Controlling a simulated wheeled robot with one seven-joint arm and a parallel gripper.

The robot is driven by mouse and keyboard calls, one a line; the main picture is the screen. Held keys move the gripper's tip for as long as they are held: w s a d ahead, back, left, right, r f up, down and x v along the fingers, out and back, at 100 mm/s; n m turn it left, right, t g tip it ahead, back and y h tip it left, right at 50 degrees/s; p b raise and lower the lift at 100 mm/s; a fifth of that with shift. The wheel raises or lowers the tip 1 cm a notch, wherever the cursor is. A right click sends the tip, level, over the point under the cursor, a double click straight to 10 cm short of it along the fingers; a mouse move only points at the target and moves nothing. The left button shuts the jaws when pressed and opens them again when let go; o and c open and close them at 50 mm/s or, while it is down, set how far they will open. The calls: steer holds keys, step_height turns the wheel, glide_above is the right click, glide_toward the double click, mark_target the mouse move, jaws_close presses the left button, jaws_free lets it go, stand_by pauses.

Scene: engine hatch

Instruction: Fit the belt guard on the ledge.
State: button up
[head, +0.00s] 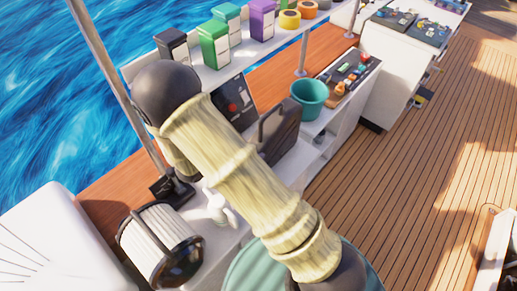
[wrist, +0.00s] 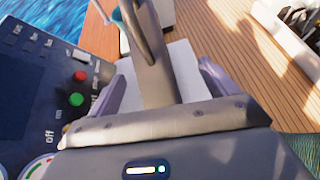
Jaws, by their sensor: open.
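A dark grey piece with an upright handle (head: 278,134), which looks like the belt guard, stands on the white counter beside the control panel, partly behind my arm. In the wrist view a grey-brown bar (wrist: 152,75), apparently its handle, runs between the purple-grey fingers of my gripper (wrist: 162,72). The fingers are open, one on each side of the bar; I cannot tell whether either touches it. In the head view my gripper is hidden by my arm. I cannot tell which surface is the ledge.
The control panel (wrist: 75,85) with red and green buttons is close on the left. A teal bucket (head: 309,98) stands just beyond. A ribbed cylinder (head: 158,240) sits at lower left. Open deck lies right.

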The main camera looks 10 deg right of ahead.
steer(key=s+d+r+m+g+y, duration=0.2)
steer(key=s+r+m+y, duration=0.3)
steer(key=m, duration=0.7)
steer(key=s+d+r+m+g+y, duration=0.2)
steer(key=s+d+r+m+y, duration=0.3)
steer(key=m, duration=0.7)
steer(key=s+r+y, duration=0.1)
steer(key=s+r, duration=0.1)
steer(key=s, duration=0.1)
steer(key=shift+s+d, duration=0.25)
